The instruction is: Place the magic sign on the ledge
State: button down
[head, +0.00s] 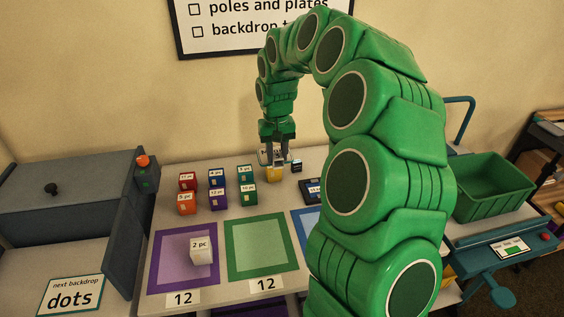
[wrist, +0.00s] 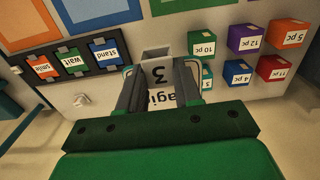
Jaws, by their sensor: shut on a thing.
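My gripper (head: 273,158) is at the back of the table, fingers pointing down. In the wrist view my gripper (wrist: 158,88) is shut on the magic sign (wrist: 162,100), a pale piece whose lettering "agi" shows between the fingers. A "3" shows just beyond it; I cannot tell whether it is on the same piece. In the head view the sign is mostly hidden by the fingers. A yellow block (head: 274,174) sits directly below the fingers; I cannot tell whether they touch. I cannot make out which surface is the ledge.
Several labelled blocks, such as the orange one (head: 186,204), stand left of my gripper. A dark strip (wrist: 78,71) holds smile, wait and stand tiles. A white "2 pc" block (head: 201,250) sits on the purple mat (head: 160,280); the green mat (head: 262,247) is clear.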

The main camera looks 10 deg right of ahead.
jog(key=w+a+r+n, duration=0.1)
jog(key=a+n, duration=0.1)
jog(key=a, duration=1.6)
jog(key=w+a+r+n, duration=0.1)
jog(key=w+a+n, duration=0.1)
jog(key=a, duration=1.6)
jog(key=s+a+f+n, duration=0.1)
jog(key=s+a+n, duration=0.1)
jog(key=s+a, duration=0.75)
jog(key=s+a+f+n, duration=0.1)
jog(key=s+a, duration=0.5)
jog(key=a, duration=0.6)
jog(key=s+a+n, duration=0.2)
jog(key=s+a, duration=0.5)
jog(key=a, duration=0.4)
jog(key=shift+s+d+f, duration=0.1)
jog(key=shift+d+f, duration=0.1)
jog(key=shift+f, duration=4.35)
jog(key=shift+d+f, duration=0.15)
jog(key=shift+f, duration=4.35)
jog(key=shift+f, duration=0.35)
